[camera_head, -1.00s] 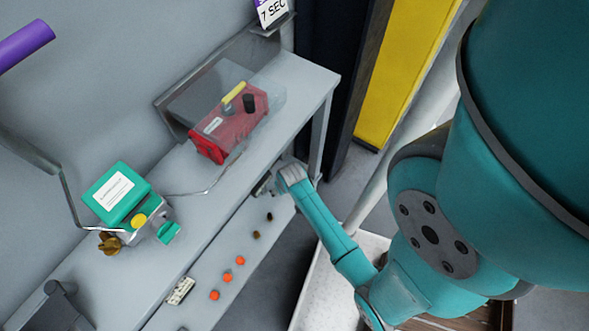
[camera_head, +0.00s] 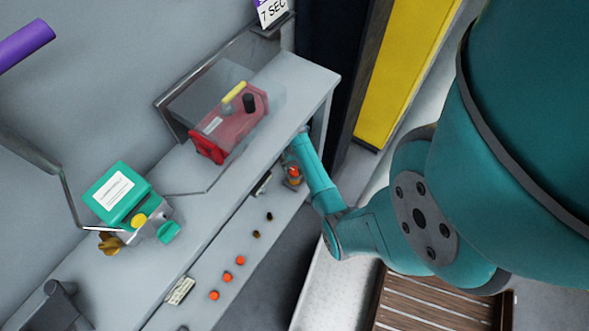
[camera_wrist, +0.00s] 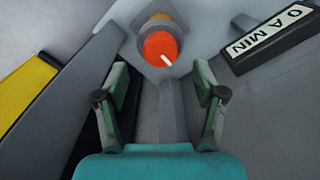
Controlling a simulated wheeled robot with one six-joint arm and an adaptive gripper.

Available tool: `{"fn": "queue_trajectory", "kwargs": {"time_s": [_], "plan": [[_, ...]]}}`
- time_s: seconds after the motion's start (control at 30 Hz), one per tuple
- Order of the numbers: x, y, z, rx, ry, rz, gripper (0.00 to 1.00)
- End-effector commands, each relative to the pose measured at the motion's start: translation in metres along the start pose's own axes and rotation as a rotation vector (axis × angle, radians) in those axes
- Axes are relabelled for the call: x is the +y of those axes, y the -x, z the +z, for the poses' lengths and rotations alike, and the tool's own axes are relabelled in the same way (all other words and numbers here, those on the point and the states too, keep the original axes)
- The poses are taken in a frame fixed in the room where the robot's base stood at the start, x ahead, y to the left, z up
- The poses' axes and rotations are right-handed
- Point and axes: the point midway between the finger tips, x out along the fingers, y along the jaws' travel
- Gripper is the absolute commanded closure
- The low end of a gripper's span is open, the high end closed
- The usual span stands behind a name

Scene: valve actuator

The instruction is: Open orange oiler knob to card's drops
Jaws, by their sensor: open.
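The orange oiler knob (camera_wrist: 160,48) is at the top middle of the wrist view, with a white pointer mark towards its lower right. It sits on a grey mount. It also shows beside my arm in the head view (camera_head: 294,172). A black-framed card (camera_wrist: 268,38) lies to its right, with lettering ending in "MIN"; its full text is not clear. The card is small in the head view (camera_head: 263,184). My gripper (camera_wrist: 162,72) is open and empty, its two fingers apart just below the knob in the picture. My gripper's fingers are hidden in the head view.
Several small orange (camera_head: 227,277) and dark knobs line the bench front, with a white label (camera_head: 180,290). A red box (camera_head: 228,130) under a clear cover and a green-topped device (camera_head: 117,195) stand on the bench. A yellow panel (camera_head: 405,70) stands right of the bench.

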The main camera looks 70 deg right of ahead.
Motion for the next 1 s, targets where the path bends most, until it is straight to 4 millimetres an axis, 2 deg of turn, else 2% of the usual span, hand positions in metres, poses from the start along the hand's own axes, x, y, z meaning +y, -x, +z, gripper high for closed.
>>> {"fn": "queue_trajectory", "kwargs": {"time_s": [0.1,0.3,0.73,0.9,0.97,1.0], "plan": [[0.000,-0.020,0.000,-0.002,0.000,0.000,0.30],[0.000,-0.040,0.000,0.000,0.000,0.000,0.30],[0.000,-0.047,0.000,0.002,0.001,0.000,0.30],[0.000,-0.047,0.000,0.001,0.000,0.000,0.73],[0.000,-0.047,0.000,0.001,0.001,0.000,0.88],[0.000,-0.047,0.000,0.001,0.001,0.000,0.90]]}}
